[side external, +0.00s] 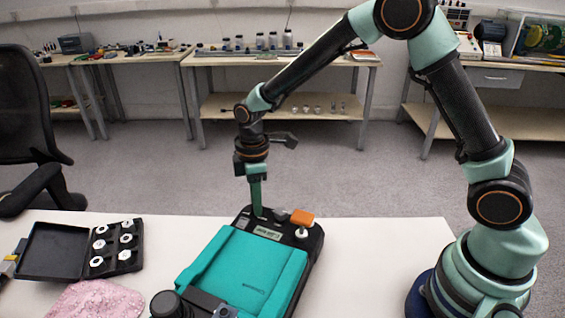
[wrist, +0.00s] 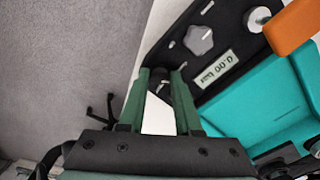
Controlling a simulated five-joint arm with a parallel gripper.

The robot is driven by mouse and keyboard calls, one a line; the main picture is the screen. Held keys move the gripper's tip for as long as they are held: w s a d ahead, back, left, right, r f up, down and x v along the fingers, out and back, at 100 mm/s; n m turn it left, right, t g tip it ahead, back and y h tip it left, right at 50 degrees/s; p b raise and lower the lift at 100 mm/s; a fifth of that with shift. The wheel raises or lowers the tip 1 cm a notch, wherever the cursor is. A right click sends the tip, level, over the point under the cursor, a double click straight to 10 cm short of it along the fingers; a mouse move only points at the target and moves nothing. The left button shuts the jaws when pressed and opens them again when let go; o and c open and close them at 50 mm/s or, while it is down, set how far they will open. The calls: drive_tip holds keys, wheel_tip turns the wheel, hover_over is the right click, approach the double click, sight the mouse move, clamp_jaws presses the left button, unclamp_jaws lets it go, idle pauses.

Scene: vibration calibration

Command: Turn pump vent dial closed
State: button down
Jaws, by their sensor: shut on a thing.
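The pump unit is a black body with a teal panel (side external: 245,272), on the white table. My gripper (side external: 258,213) reaches down, nearly upright, to its far left corner. In the wrist view the green fingers of my gripper (wrist: 160,76) are shut on a small dark knob (wrist: 160,84), which I take to be the vent dial. The fingers hide most of it, so its pointer and any marks cannot be read. A grey lobed knob (wrist: 199,41) sits right of the fingers, apart from them. It also shows in the side view (side external: 280,214).
A black case of white nuts (side external: 117,246) and a pink cloth (side external: 93,300) lie left on the table (side external: 375,240). Table right of the unit is clear.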

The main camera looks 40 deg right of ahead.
drive_tip(key=shift+n, duration=0.6)
drive_tip(key=c, duration=0.6)
unclamp_jaws()
wheel_tip(320, 180, up, 12)
drive_tip(key=shift+r, duration=0.15)
drive_tip(key=s+d+r+m+t, duration=0.2)
drive_tip(key=s+d+r+m, duration=0.1)
drive_tip(key=s+d+m, duration=0.2)
drive_tip(key=s+d+r+m+t, duration=0.3)
drive_tip(key=s+d+m, duration=0.2)
drive_tip(key=s+m, duration=0.3)
drive_tip(key=shift+s+r+t, duration=0.15)
drive_tip(key=shift+s+t, duration=0.15)
drive_tip(key=shift+s, duration=0.6)
